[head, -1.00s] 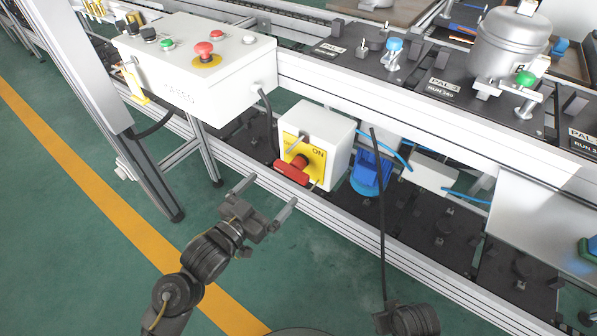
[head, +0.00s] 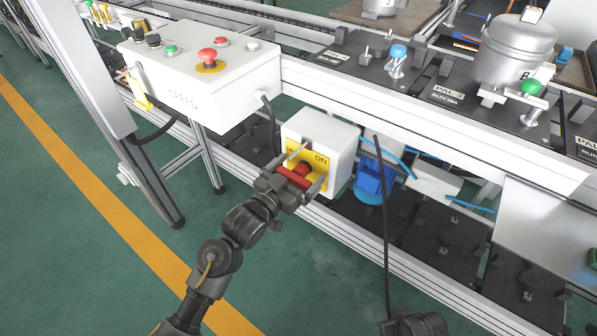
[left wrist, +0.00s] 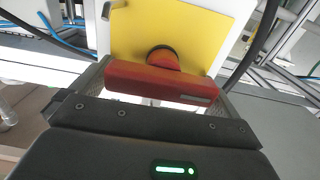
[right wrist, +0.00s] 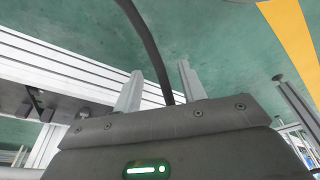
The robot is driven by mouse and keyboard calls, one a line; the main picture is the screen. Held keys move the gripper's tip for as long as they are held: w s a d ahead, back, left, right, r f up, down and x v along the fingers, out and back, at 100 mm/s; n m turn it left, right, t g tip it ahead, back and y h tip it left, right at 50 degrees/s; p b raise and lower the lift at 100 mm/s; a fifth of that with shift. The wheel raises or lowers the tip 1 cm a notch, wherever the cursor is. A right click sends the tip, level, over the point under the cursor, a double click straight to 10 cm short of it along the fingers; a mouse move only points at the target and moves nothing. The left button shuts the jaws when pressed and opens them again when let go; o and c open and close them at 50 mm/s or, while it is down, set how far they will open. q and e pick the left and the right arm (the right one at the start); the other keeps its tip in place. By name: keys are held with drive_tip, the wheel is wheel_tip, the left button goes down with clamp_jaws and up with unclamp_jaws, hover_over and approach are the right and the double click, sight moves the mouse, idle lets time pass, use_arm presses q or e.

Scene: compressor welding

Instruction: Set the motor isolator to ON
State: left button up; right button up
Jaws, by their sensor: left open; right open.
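The motor isolator (head: 336,136) is a white box with a yellow front plate, under the conveyor edge in the head view. Its red handle (head: 294,178) lies roughly crosswise below the "ON" mark. My left gripper (head: 300,168) is open, with its fingers on either side of the handle. In the left wrist view the red handle (left wrist: 160,84) spans the gap between the fingers, in front of the yellow plate (left wrist: 178,30). I cannot tell whether the fingers touch it. My right gripper (right wrist: 158,88) is open, with a black cable (right wrist: 150,45) showing beyond its fingers.
A white control box (head: 200,80) with a red mushroom button (head: 207,57) sits up and left of the isolator. A blue part (head: 370,178) stands to its right. The black cable (head: 384,230) hangs in front of the lower rail. The green floor at left is free.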

use_arm(q)
drive_tip(key=c, duration=0.7)
use_arm(e)
drive_tip(key=shift+r, duration=0.1)
use_arm(q)
drive_tip(key=m+p, duration=0.3)
drive_tip(key=m, duration=0.2)
drive_tip(key=shift+s+d+p, duration=0.15)
drive_tip(key=shift+d+p, duration=0.05)
drive_tip(key=shift+p, duration=0.15)
drive_tip(key=shift+f+m, duration=0.1)
drive_tip(key=shift+m, duration=0.3)
use_arm(e)
wheel_tip(320, 180, down, 8)
drive_tip(key=s, duration=0.1)
drive_tip(key=shift+s+g, duration=0.3)
